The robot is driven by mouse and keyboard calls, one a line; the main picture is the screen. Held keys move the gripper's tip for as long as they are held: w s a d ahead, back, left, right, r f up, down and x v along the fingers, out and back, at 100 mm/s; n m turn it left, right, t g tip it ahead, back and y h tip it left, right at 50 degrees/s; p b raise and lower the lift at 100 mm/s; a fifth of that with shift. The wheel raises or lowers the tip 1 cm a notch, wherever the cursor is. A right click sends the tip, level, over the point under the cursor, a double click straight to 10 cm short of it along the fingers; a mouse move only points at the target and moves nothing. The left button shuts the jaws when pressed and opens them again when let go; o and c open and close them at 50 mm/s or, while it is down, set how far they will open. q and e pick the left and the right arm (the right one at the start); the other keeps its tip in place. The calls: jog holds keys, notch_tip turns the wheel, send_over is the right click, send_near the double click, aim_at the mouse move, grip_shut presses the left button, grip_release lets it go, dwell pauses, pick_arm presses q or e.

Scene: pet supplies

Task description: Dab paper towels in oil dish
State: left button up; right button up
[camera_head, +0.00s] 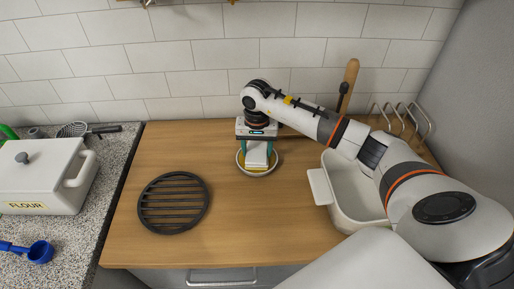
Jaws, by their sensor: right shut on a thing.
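My right gripper (257,149) points straight down, its green-edged fingers shut on a white folded paper towel (256,157). The towel is over the small round oil dish (257,174), and its lower end reaches into the dish's outline. Some yellow oil shows along the dish's inside. I cannot tell how deep the towel touches the oil. The dish stands on the wooden counter, with its back part hidden by the gripper. My left gripper is not in view.
A black round grate (173,202) lies left of the dish. A white rectangular tub (345,205) stands to the right, partly behind my right arm. A flour box (44,175), blue scoop (30,250) and strainer (73,130) are on the speckled counter. Bare wood lies in front of the dish.

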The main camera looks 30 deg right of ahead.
aim_at(257, 152)
jog(key=shift+s+f, duration=0.1)
jog(key=shift+r+p, duration=0.5)
jog(key=shift+r, duration=0.45)
jog(key=shift+r+p, duration=1.15)
jog(key=shift+r, duration=1.45)
